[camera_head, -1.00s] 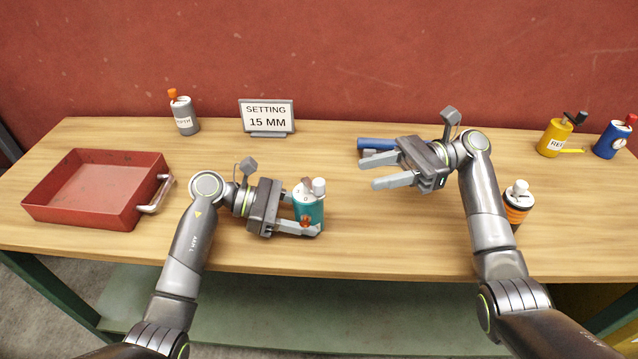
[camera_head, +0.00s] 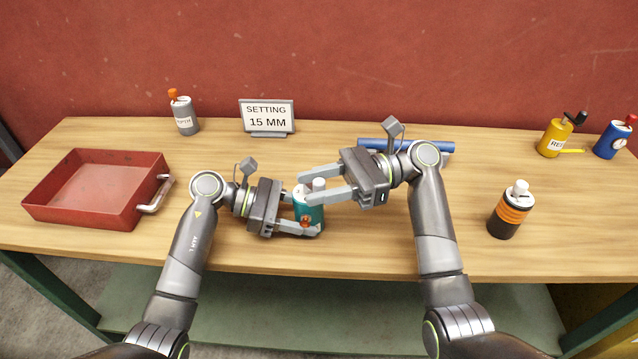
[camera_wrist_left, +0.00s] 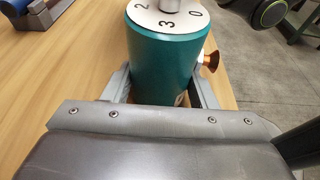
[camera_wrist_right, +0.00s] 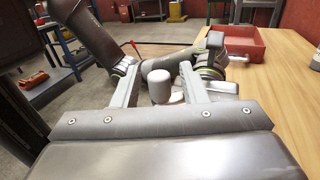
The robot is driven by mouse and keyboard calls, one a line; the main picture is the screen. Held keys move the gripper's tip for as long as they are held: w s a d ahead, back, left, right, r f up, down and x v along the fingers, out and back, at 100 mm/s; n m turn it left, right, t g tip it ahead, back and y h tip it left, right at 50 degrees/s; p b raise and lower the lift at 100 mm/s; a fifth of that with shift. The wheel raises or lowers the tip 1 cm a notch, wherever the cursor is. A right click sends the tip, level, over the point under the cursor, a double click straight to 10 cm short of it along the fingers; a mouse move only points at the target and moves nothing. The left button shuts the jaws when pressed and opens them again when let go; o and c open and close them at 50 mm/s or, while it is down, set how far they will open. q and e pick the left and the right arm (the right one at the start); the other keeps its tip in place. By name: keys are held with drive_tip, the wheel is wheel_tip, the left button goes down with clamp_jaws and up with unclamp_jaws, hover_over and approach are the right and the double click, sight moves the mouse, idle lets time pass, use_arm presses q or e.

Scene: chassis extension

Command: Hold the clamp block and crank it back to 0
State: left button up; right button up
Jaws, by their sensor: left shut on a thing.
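The clamp block is a teal cylinder (camera_head: 314,215) with a numbered white dial and a pale knob (camera_head: 319,184) on top. In the left wrist view the dial (camera_wrist_left: 168,17) shows 2, 3 and 0, and an orange-brown side knob (camera_wrist_left: 210,61) sticks out right. My left gripper (camera_head: 308,213) is shut around the teal body, which stands upright. My right gripper (camera_head: 306,186) is open at the top of the block. In the right wrist view the pale top knob (camera_wrist_right: 158,86) stands between its fingers, with gaps visible. The dial's pointer is not readable.
A sign (camera_head: 267,117) reads "SETTING 15 MM". A red tray (camera_head: 95,185) lies left and a grey cylinder (camera_head: 184,117) behind it. A blue bar (camera_head: 433,147) lies behind my right arm. An orange-banded bottle (camera_head: 509,212), yellow can (camera_head: 555,138) and blue can (camera_head: 611,140) stand right.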

clamp_jaws()
drive_tip(key=shift+s+a+m+t+y, duration=0.15)
drive_tip(key=shift+a+m+t+y, duration=0.15)
drive_tip(key=shift+m+t, duration=0.9)
drive_tip(key=shift+s+a+m+t+y, duration=0.25)
drive_tip(key=shift+m+t, duration=0.35)
drive_tip(key=shift+t, duration=1.05)
drive_tip(key=shift+s+a+m+t+y, duration=0.15)
drive_tip(key=shift+a+m+t, duration=0.2)
drive_tip(key=shift+m+t, duration=0.85)
drive_tip(key=shift+w+n+t, duration=0.1)
drive_tip(key=shift+n+t, duration=0.15)
drive_tip(key=shift+n, duration=0.05)
unclamp_jaws()
drive_tip(key=s+d, duration=0.1)
drive_tip(key=d, duration=1.1)
